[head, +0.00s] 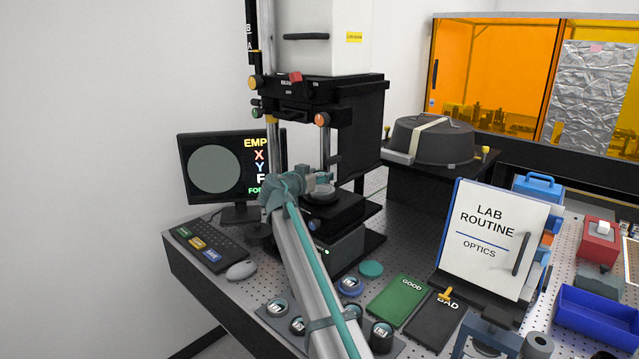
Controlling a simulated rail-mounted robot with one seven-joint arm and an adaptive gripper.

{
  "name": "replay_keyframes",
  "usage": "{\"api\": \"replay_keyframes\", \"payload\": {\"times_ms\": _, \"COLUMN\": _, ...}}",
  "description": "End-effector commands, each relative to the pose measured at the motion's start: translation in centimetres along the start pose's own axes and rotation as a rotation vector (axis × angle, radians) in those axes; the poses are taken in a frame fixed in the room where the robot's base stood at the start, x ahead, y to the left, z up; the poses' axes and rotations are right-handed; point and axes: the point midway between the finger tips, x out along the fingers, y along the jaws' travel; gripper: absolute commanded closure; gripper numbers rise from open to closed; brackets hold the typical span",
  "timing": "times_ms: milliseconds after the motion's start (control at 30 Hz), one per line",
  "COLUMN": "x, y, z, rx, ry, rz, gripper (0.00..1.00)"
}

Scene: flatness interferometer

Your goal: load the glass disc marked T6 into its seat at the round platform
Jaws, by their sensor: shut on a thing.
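My gripper (305,183) is at the interferometer (342,130), at the small round platform (322,197) under its black head. My teal wrist and grey arm hide most of the jaws from this side. The jaws are shut on a small round piece (322,177), apparently the glass disc, just above or at the platform. No T6 mark is readable on it. I cannot tell whether the disc touches its seat. The monitor (228,165) shows a plain grey circle and partly hidden text starting "EMP".
Several round holders with marked discs (278,307) stand at the front of the perforated table, around my arm. A green GOOD mat (397,300) and a black BAD mat (430,322) lie right of them. The LAB ROUTINE board (488,240) stands upright further right. A keyboard (212,243) and mouse (241,271) lie left.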

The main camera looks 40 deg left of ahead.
Motion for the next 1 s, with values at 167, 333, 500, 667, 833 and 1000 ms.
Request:
{"api": "replay_keyframes", "payload": {"times_ms": 167, "x": 0.3, "y": 0.1, "z": 2.2, "rx": -0.001, "ry": -0.002, "rz": 0.001, "gripper": 0.8}}
{"api": "replay_keyframes", "payload": {"times_ms": 333, "x": 0.5, "y": 0.0, "z": 3.2, "rx": -0.001, "ry": 0.0, "rz": 0.0, "gripper": 0.8}}
{"api": "replay_keyframes", "payload": {"times_ms": 500, "x": 0.5, "y": 0.0, "z": 3.2, "rx": 0.0, "ry": 0.0, "rz": 0.0, "gripper": 0.8}}
{"api": "replay_keyframes", "payload": {"times_ms": 667, "x": 0.5, "y": 0.0, "z": 3.5, "rx": 0.0, "ry": 0.0, "rz": 0.0, "gripper": 0.8}}
{"api": "replay_keyframes", "payload": {"times_ms": 833, "x": 0.5, "y": 0.0, "z": 3.4, "rx": 0.0, "ry": -0.001, "rz": 0.0, "gripper": 0.22}}
{"api": "replay_keyframes", "payload": {"times_ms": 1000, "x": 0.5, "y": 0.0, "z": 3.4, "rx": 0.0, "ry": -0.001, "rz": 0.0, "gripper": 0.19}}
